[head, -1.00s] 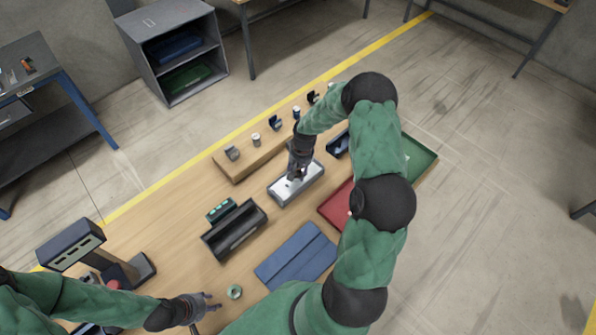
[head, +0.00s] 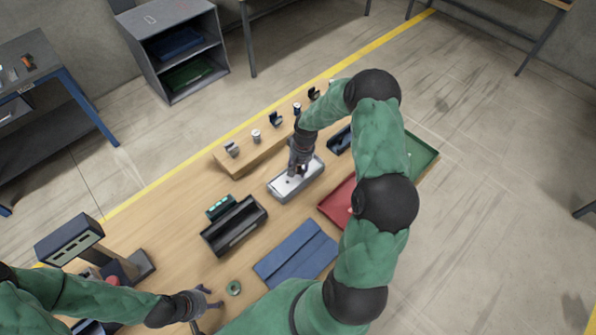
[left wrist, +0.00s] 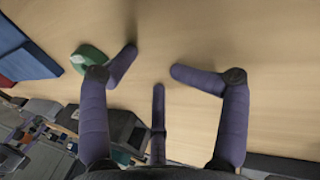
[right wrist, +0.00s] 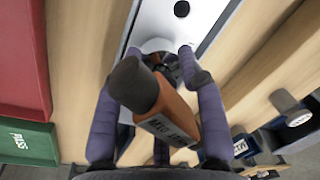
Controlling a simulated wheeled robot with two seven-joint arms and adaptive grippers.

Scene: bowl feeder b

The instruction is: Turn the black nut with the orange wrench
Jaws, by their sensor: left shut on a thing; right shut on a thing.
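My right gripper (right wrist: 150,75) is shut on the orange wrench (right wrist: 172,112), which has a thick black end (right wrist: 133,84) facing the wrist camera and dark lettering on its side. In the head view my right gripper (head: 299,170) is low over the pale metal plate block (head: 283,190). A dark round spot (right wrist: 181,9) shows on the plate. The black nut cannot be made out; the gripper and wrench cover that area. My left gripper (left wrist: 148,72) has its fingers spread above bare wood, with nothing visible between them; in the head view it (head: 212,297) is near the front edge.
A black tray (head: 236,228), blue mat (head: 295,254), red bin (head: 337,203) and green bin (head: 422,158) surround the plate. Several small parts stand on a wooden ledge (head: 240,171) behind. A dark stand (head: 72,240) is at left.

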